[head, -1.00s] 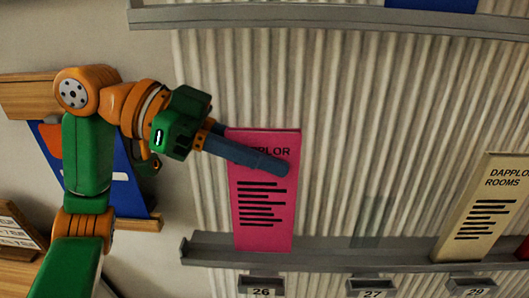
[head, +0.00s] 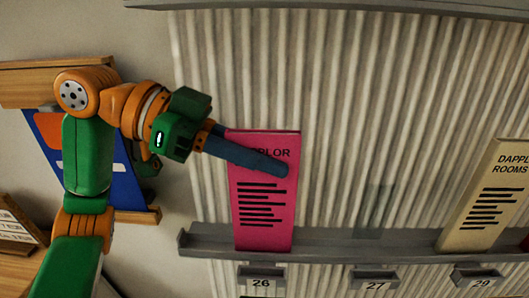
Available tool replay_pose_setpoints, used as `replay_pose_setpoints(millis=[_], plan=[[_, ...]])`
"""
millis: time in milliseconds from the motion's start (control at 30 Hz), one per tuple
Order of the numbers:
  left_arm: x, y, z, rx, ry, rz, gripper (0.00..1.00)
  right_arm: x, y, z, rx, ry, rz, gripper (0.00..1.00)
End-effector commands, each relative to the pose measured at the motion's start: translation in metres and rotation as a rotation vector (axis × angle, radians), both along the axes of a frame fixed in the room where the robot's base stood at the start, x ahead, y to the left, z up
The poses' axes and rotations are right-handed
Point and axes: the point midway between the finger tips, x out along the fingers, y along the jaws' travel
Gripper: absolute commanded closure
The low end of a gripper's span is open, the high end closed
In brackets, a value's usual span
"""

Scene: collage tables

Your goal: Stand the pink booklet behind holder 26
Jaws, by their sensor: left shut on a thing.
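The pink booklet (head: 265,215) stands upright at the left end of the grey ledge (head: 345,243), directly above the holder labelled 26 (head: 262,277). Its lower edge is at the ledge; whether it rests there I cannot tell. My left gripper (head: 283,168) reaches in from the left and is shut on the upper part of the booklet. One long finger crosses its front and covers part of the title; the other finger is hidden. My right gripper is not in view.
Holders 27 (head: 375,280) and 29 (head: 483,277) are to the right below the ledge. A cream booklet (head: 486,200) leans on the ledge above 29. The ledge above 27 is bare.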

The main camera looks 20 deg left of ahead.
Motion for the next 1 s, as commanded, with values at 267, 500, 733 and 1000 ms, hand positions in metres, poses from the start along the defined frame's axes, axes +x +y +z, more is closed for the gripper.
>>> replay_pose_setpoints(millis=[267,500,733,1000], plan=[[0.000,0.000,0.001,-0.001,0.000,0.000,0.77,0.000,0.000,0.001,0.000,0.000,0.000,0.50],[0.000,0.000,0.001,-0.001,0.000,0.000,0.48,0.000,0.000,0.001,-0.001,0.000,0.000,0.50],[-0.001,0.008,0.003,-0.002,-0.001,0.003,0.48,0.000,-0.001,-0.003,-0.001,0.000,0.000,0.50],[-0.014,0.056,0.024,-0.002,-0.001,0.004,0.48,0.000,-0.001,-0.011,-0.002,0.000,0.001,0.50]])
